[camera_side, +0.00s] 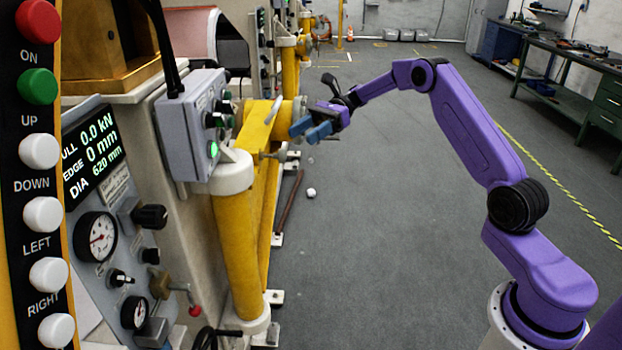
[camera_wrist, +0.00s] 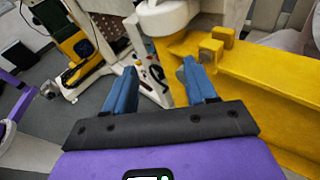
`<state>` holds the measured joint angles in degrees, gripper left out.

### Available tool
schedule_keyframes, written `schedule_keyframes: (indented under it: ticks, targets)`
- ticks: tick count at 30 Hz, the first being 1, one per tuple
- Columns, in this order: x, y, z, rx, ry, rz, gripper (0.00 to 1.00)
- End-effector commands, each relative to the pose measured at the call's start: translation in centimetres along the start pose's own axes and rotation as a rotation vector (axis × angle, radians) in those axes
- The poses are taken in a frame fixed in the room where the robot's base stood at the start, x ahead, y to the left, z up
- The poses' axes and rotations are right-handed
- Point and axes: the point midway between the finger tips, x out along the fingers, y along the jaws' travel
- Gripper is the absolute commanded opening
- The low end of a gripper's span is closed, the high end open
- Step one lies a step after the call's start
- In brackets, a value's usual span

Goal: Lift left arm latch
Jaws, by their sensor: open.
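My gripper (camera_side: 309,129) has two blue fingers and is beside the yellow machine arm (camera_side: 256,125) in the side view. In the wrist view my gripper (camera_wrist: 160,85) is open, with nothing between its fingers. The yellow arm (camera_wrist: 265,68) fills the right side there, close to the right finger. A small pale lever (camera_side: 273,109) stands tilted on the yellow arm and may be the latch; I cannot tell for sure. A small yellow block (camera_wrist: 211,50) shows on the arm in the wrist view. I cannot tell whether my fingers touch anything.
A grey control box (camera_side: 190,125) stands left of the yellow arm. A metal rod end (camera_side: 278,155) sticks out below my gripper. A button panel (camera_side: 40,180) fills the near left. A small white object (camera_side: 311,193) shows against the grey floor. Open floor (camera_side: 390,230) lies right of the machine.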

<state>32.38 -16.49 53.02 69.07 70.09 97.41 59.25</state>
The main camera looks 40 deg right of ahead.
Motion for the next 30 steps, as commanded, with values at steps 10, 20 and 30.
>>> schedule_keyframes:
  ticks: [10, 20, 30]
  targets:
    - [5.0, 3.3, 1.0, -0.112, 0.133, 0.122, 0.56]
    - [8.9, 7.3, 1.5, -0.243, 0.254, 0.251, 0.56]
    - [12.0, 12.0, 1.7, -0.403, 0.367, 0.397, 0.56]
